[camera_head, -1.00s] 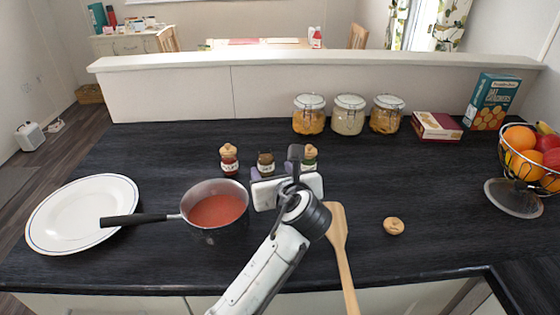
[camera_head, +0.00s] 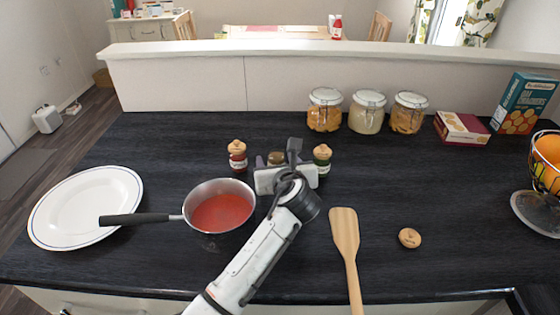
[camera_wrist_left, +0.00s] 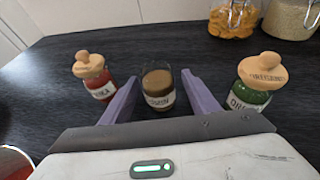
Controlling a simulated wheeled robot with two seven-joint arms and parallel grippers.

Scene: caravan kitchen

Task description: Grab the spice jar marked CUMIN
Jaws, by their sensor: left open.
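The cumin jar (camera_wrist_left: 158,90) is a small lidless glass jar of brown powder, its label partly readable, between two other spice jars. In the head view the cumin jar (camera_head: 276,158) is mostly hidden behind my left gripper (camera_head: 278,168). In the left wrist view my left gripper (camera_wrist_left: 160,84) is open, with one purple finger on each side of the cumin jar; I cannot tell whether they touch it. A red jar (camera_wrist_left: 98,85), label ending in KA, stands left. A green OREGANO jar (camera_wrist_left: 248,96) stands right, close to the right finger. My right gripper is not in view.
A saucepan of red sauce (camera_head: 221,211) is left of my left arm, beside a white plate (camera_head: 80,212). A wooden spatula (camera_head: 345,235) and a loose round wooden lid (camera_head: 409,237) lie to the right. Storage jars (camera_head: 366,113) stand at the back.

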